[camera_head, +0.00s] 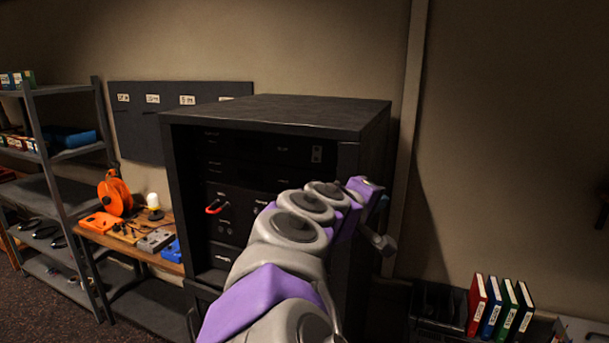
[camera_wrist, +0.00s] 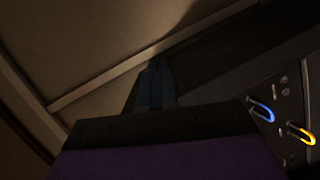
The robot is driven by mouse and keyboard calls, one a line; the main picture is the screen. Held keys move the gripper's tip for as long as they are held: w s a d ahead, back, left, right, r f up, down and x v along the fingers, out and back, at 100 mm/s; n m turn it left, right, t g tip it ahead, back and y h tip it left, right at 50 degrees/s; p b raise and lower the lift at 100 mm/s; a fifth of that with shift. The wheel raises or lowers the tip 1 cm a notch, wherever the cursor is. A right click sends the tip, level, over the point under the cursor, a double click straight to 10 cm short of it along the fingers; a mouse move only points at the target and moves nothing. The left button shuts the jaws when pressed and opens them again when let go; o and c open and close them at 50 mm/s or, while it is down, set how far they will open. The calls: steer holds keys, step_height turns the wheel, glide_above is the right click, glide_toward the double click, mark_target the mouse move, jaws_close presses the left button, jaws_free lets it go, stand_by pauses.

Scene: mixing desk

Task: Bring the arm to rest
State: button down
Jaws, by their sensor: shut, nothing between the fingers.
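My arm (camera_head: 290,233), grey and purple, reaches up from the bottom of the head view, in front of the dark equipment rack (camera_head: 355,130). In the wrist view my gripper (camera_wrist: 156,85) is shut, its dark fingers together and empty. It is apart from the wall behind it as far as the dim picture shows. The far end of the arm is small in the head view, and its fingers are hard to make out there.
A red cable (camera_head: 214,207) loops from the rack front. Blue (camera_wrist: 262,110) and yellow (camera_wrist: 301,135) loops show on a panel in the wrist view. A wooden table (camera_head: 130,246) holds an orange reel (camera_head: 115,193) and several small boxes. Binders (camera_head: 493,308) stand low right.

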steer(key=s+d+f+m+g+y+b, duration=0.25)
steer(key=s+d+f, duration=0.35)
steer(key=f, duration=0.3)
steer(key=s+d+f+m+g+y+b, duration=0.1)
steer(key=s+d+f+m+g+b, duration=0.2)
steer(key=s+d+f, duration=0.5)
steer(key=s+a+f+m+g+y+b, duration=0.1)
steer(key=s+a+f+g+y+b, duration=0.1)
steer(key=s+a+f, duration=0.4)
steer(key=s+a+f+m+g+y+b, duration=0.1)
steer(key=s+a+f+g+y, duration=0.3)
steer(key=s+f, duration=1.1)
steer(key=s+a+g+b, duration=0.1)
steer(key=s+a+g, duration=0.1)
steer(key=s, duration=0.4)
steer(key=shift+f, duration=0.2)
steer(key=shift+s+d, duration=0.1)
steer(key=shift+d, duration=0.2)
